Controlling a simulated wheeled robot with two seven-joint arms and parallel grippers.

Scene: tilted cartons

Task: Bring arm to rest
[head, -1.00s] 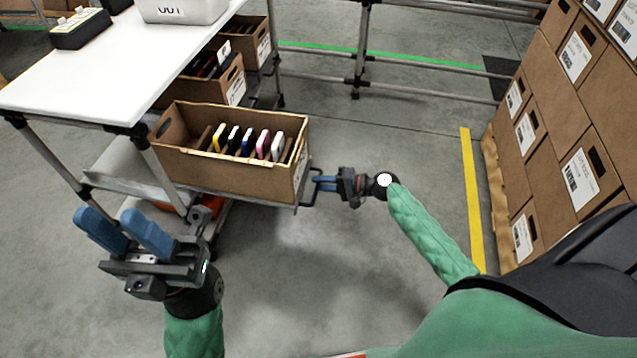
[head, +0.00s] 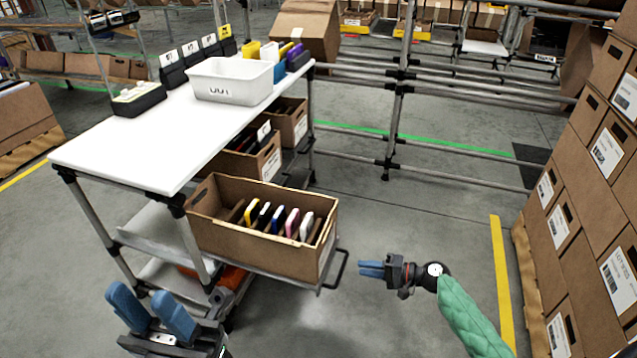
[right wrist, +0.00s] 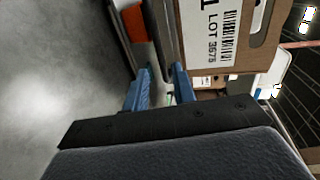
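My right gripper (head: 362,269) is open and empty in the head view. It is a little to the right of the dark handle (head: 342,268) of the pull-out tray and looks apart from it. In the right wrist view its two blue fingers (right wrist: 163,78) are spread, with the labelled carton side (right wrist: 225,35) beyond. My left gripper (head: 150,305) is open and empty at the lower left, its blue fingers pointing up in front of the shelf. The open carton (head: 250,250) of coloured items sits on the tray.
A white-topped table (head: 130,165) bears a white bin (head: 228,82) and dark boxes. More cartons (head: 252,163) stand below it. Stacked cartons (head: 590,215) rise at the right behind a yellow floor line (head: 503,280). A pipe rail (head: 395,120) stands behind. The floor between is clear.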

